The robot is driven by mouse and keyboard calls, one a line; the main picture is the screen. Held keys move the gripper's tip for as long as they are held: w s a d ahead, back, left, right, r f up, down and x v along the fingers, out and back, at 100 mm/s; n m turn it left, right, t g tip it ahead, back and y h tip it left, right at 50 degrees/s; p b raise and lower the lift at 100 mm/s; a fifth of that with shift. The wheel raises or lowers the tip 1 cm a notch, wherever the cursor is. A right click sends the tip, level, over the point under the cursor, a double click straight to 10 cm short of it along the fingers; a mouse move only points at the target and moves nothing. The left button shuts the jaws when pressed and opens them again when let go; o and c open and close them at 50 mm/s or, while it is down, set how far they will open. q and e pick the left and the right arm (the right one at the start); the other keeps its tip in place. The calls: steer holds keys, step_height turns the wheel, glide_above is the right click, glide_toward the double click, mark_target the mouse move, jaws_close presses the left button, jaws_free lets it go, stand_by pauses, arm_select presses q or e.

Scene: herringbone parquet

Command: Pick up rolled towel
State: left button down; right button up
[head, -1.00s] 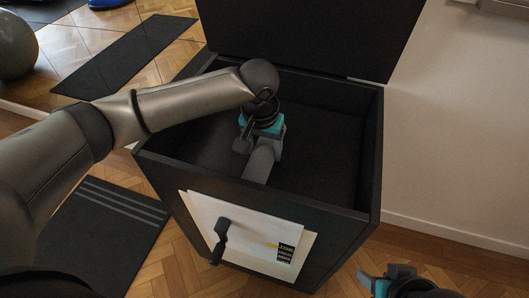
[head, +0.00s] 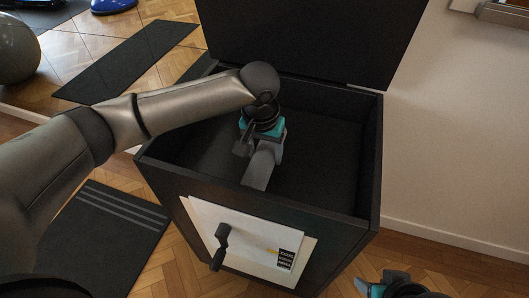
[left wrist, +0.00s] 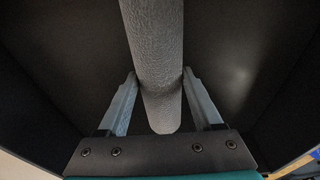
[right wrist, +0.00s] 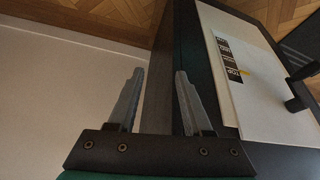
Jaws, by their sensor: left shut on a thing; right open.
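The rolled towel (head: 260,165) is a grey roll inside the open black box (head: 335,217). It also shows in the left wrist view (left wrist: 157,60), running up between the fingers. My left gripper (head: 258,142) reaches down into the box and is shut on the towel, one finger touching each side (left wrist: 158,85). Part of the towel is hidden under the gripper in the head view. My right gripper (head: 375,284) is low at the right, outside the box. In the right wrist view its fingers (right wrist: 160,75) are apart with nothing held between them.
The box lid (head: 310,35) stands open at the back. A white panel (head: 245,240) with a black handle (head: 220,246) is on the box front. Dark mats (head: 125,60) lie on the parquet at left, with a grey ball (head: 15,50) beyond. A pale wall (head: 455,130) stands at right.

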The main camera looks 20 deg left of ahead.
mark_target(265, 151)
arm_select(q)
step_height(265, 151, up, 8)
steer(key=p, duration=0.4)
steer(key=shift+r, duration=0.1)
step_height(265, 151, up, 11)
steer(key=p, duration=0.5)
arm_select(e)
steer(key=s+d+f+g, duration=0.1)
steer(key=s+f, duration=0.2)
steer(key=f, duration=0.5)
steer(key=s+d+f+g, duration=0.1)
steer(key=s+d+f, duration=0.1)
steer(key=f, duration=0.7)
steer(key=shift+s+f+h, duration=0.3)
steer(key=shift+s, duration=0.4)
